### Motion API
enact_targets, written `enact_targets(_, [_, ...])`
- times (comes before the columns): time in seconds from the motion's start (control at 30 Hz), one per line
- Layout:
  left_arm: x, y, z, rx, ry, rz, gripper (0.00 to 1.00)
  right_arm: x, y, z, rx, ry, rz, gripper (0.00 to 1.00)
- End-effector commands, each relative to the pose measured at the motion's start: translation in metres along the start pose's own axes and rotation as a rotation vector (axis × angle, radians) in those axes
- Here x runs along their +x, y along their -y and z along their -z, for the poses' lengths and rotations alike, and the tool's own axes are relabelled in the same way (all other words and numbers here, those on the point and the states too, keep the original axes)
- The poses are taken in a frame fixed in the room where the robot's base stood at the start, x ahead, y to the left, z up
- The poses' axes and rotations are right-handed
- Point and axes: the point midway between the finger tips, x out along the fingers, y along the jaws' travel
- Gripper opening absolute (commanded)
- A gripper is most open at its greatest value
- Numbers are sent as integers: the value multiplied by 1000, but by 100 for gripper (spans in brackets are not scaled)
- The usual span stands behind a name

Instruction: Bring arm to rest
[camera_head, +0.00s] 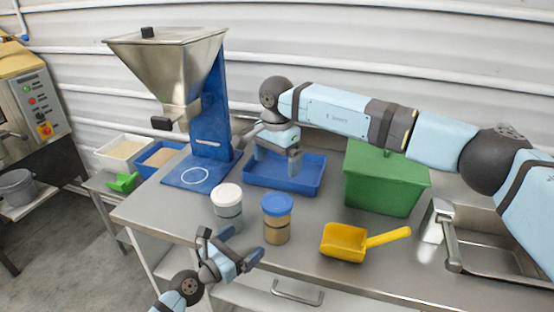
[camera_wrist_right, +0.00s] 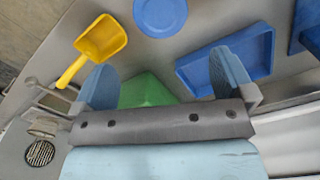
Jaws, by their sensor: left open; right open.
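My right gripper (camera_head: 278,163) reaches in from the right and points down over the blue tray (camera_head: 306,185) at the back of the steel table. Its jaws are open and empty, and in the right wrist view the two fingers of the gripper (camera_wrist_right: 166,82) stand wide apart. Whether the fingertips touch the tray is hard to tell. My left gripper (camera_head: 230,252) is open and empty at the table's front edge, in front of the white-lidded jar (camera_head: 228,208). The tray also shows in the right wrist view (camera_wrist_right: 251,55).
A blue-lidded jar (camera_head: 277,220), yellow scoop (camera_head: 343,243) and green lidded box (camera_head: 385,184) stand on the table (camera_head: 160,216). A metal hopper (camera_head: 170,70) on a blue stand is behind. A sink (camera_head: 500,250) lies right. White and blue bins (camera_head: 122,152) stand left.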

Motion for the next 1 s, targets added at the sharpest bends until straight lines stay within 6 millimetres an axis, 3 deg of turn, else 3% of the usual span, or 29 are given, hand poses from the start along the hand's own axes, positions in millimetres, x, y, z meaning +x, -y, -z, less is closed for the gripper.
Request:
enact_targets(0.43, [-8, 0, 0, 1, 0, 0, 100, 0, 0, 0, 0, 1, 0, 100])
enact_targets(0.57, [-11, 2, 4, 41, -8, -2, 100, 16, 2, -16, 7, 65, 20, 100])
enact_targets(0.67, [-19, 8, 14, 143, -27, -6, 100, 44, 6, -56, 40, 229, 67, 100])
enact_targets(0.8, [-37, 19, 32, 383, -74, -10, 100, 80, 9, -138, 167, 606, 150, 100])
enact_targets(0.9, [-51, 27, 45, 570, -113, -7, 100, 87, 8, -188, 306, 896, 183, 100])
enact_targets(1.0, [-65, 34, 58, 754, -155, 2, 100, 84, 5, -223, 473, 1182, 186, 100])
